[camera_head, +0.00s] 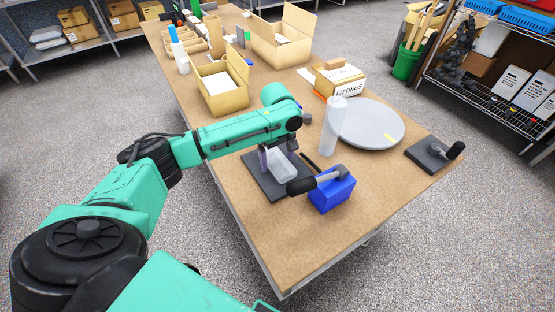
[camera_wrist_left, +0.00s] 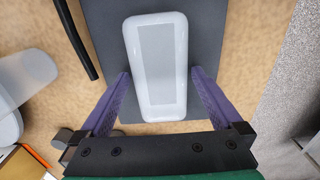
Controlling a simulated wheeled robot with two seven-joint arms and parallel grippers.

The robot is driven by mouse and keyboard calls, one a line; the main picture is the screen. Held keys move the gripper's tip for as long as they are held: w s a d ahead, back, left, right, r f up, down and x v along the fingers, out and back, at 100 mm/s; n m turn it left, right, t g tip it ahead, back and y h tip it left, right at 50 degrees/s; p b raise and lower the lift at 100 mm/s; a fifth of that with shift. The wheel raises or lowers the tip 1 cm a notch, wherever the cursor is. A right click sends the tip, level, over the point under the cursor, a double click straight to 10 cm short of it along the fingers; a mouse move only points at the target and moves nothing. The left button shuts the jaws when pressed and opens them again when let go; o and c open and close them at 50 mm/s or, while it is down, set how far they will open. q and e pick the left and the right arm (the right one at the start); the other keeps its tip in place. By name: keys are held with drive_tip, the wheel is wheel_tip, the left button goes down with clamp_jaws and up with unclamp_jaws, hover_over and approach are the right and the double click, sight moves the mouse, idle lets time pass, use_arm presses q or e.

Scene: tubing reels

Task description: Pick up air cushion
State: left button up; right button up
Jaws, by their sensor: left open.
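A whitish translucent block with rounded corners, which looks like the air cushion (camera_head: 284,168), lies on a dark grey plate (camera_head: 262,183) on the table. In the left wrist view the cushion (camera_wrist_left: 158,108) shows a greyer panel in its middle. My left gripper (camera_head: 278,160) is over it from above. In the left wrist view its purple fingers (camera_wrist_left: 160,73) are open, one on each side of the cushion, with a gap to each side. Whether the fingertips reach down to the plate I cannot tell. My right gripper is not in view.
A blue block (camera_head: 332,193) with a black-handled tool stands close right of the plate. A translucent cylinder (camera_head: 331,127) stands behind it, by a grey disc (camera_head: 370,124). Open cartons (camera_head: 222,98) and a fittings box (camera_head: 340,82) are farther back. The near table corner is clear.

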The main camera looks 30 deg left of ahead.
use_arm(q)
drive_tip(key=shift+s+f, duration=0.1)
drive_tip(key=shift+f, duration=0.05)
drive_tip(key=c, duration=1.2)
drive_tip(key=shift+o, duration=0.2)
